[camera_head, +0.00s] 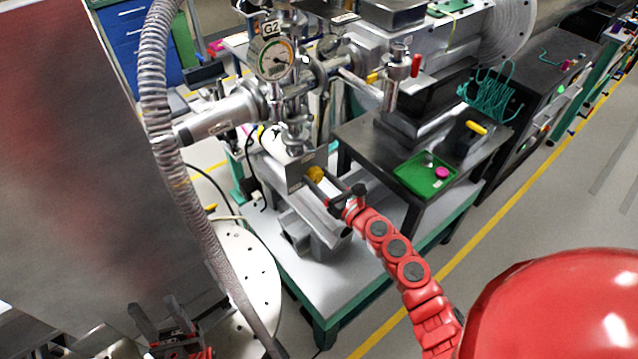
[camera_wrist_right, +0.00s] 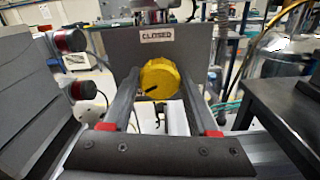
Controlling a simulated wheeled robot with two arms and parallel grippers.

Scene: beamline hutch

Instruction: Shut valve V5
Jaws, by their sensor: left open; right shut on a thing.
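I cannot read a V5 label. My right gripper (camera_head: 325,183) is shut on the knob, one finger at each side; its fingers also show in the wrist view (camera_wrist_right: 160,85). My left gripper (camera_head: 155,318) is open and empty at the lower left, away from the knob.
A gauge (camera_head: 275,58) tagged G2 and steel piping stand above the box. A ribbed hose (camera_head: 160,110) hangs at the left. A dark table (camera_head: 365,140) with a green tray (camera_head: 425,173) is to the right. Open floor lies at the far right.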

